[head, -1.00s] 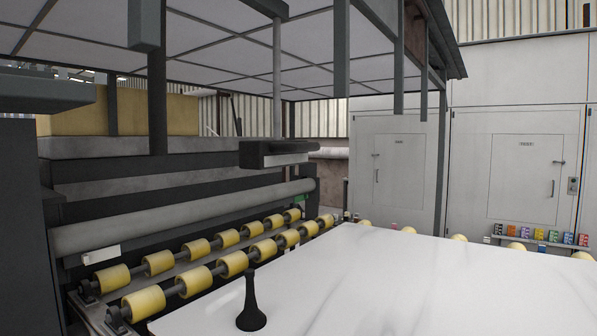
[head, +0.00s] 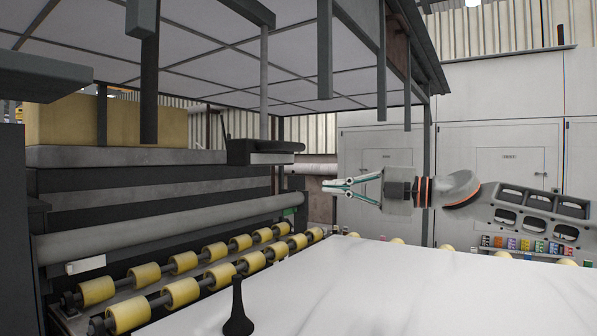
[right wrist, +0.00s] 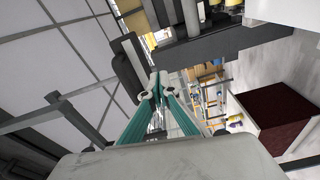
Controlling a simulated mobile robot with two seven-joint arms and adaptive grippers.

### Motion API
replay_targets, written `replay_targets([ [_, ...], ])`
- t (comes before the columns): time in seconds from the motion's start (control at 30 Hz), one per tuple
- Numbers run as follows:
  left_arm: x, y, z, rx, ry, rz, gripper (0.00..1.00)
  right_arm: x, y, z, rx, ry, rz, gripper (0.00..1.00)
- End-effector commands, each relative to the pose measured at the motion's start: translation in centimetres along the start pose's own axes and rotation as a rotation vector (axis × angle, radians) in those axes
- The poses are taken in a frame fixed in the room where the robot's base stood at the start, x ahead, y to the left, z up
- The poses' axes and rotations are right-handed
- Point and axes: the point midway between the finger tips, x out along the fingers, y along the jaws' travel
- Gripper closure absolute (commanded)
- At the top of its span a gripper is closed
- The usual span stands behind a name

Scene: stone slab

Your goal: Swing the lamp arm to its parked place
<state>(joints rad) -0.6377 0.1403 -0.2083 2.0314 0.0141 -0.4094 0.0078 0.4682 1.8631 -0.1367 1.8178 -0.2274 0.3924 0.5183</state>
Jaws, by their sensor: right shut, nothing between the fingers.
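The lamp arm (head: 278,146) looks like a dark horizontal bar at the foot of a grey vertical post, with a pale strip under it. It hangs above the far end of the roller bed. My right gripper (head: 328,186) reaches in from the right, with its slim green fingers shut and empty. In the head view its tips lie a little right of and below the bar, apart from it. In the right wrist view the closed fingertips (right wrist: 158,82) show beside a dark bar (right wrist: 130,66), likely the lamp arm; I cannot tell the gap in depth. My left gripper is out of view.
A white stone slab (head: 400,290) fills the lower right, with a black flared post (head: 238,310) at its near edge. Yellow rollers (head: 181,292) run along its left. A panelled canopy (head: 210,75) with hanging dark posts is overhead. White cabinets (head: 490,150) stand behind.

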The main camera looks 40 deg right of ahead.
Motion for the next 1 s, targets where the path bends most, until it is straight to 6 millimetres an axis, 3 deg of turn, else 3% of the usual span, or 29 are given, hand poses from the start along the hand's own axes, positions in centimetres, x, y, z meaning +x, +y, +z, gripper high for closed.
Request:
replay_targets([
  [0.1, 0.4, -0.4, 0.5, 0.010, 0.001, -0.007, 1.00, -0.9, 2.5, -0.8, -0.073, -0.024, -0.011, 1.00],
  [0.3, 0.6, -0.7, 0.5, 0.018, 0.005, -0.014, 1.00, -1.6, 4.5, -1.6, -0.125, -0.040, -0.018, 1.00],
  [0.73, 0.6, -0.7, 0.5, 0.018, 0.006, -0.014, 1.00, -1.6, 4.8, -1.6, -0.129, -0.042, -0.017, 1.00],
  [1.0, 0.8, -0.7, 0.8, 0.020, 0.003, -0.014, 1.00, 0.2, 4.5, -1.4, -0.129, -0.043, -0.021, 1.00],
])
